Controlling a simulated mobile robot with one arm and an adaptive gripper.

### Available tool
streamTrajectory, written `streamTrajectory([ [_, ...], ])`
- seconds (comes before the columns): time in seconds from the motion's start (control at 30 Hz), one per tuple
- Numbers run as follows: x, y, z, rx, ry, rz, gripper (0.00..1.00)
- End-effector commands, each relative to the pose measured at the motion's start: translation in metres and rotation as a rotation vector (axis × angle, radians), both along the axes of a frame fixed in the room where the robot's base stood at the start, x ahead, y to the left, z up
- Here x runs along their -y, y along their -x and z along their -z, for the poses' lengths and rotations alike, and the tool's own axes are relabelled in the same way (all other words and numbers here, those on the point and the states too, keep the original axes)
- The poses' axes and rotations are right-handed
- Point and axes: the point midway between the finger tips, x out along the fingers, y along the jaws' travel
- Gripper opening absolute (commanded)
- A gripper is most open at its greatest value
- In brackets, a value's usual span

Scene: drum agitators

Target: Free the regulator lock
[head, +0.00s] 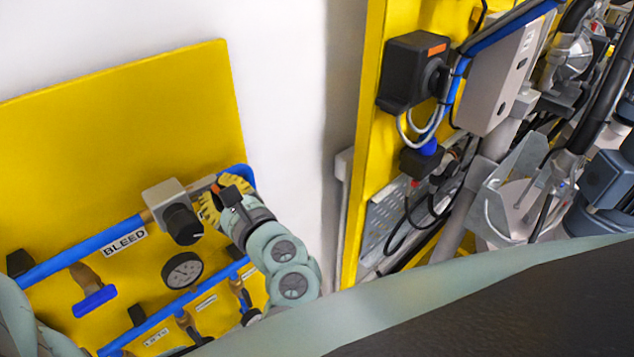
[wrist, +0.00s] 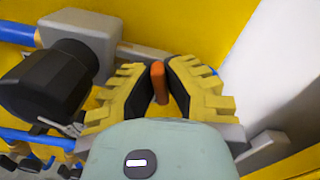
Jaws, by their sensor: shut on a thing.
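The regulator is a grey block (head: 163,197) with a black knob (head: 183,225), mounted on the blue BLEED pipe on a yellow panel. In the wrist view the grey block (wrist: 85,28) and the knob (wrist: 45,82) are at the left. A small orange piece, seemingly the regulator lock (wrist: 158,82), sits just right of the block. My gripper (wrist: 160,74) has its yellow ridged fingers on both sides of this piece and is shut on it. In the head view my gripper (head: 220,196) is right of the regulator and largely hides the lock.
A round gauge (head: 182,271) is below the knob. A blue-handled valve (head: 94,299) hangs at the lower left. A lower blue pipe (head: 175,308) carries more valves. A white wall (head: 290,120) is right of the panel, with machinery farther right.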

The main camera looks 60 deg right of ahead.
Motion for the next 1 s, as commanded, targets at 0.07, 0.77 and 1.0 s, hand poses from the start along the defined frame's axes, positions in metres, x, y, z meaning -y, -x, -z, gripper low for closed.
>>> streamTrajectory([
  [0.07, -0.0002, 0.0007, 0.0048, -0.017, 0.071, 0.001, 0.0],
  [0.77, -0.0016, 0.0007, 0.0092, -0.174, 0.72, 0.002, 0.0],
  [1.0, -0.0016, 0.0006, 0.0092, -0.222, 0.914, 0.002, 0.0],
])
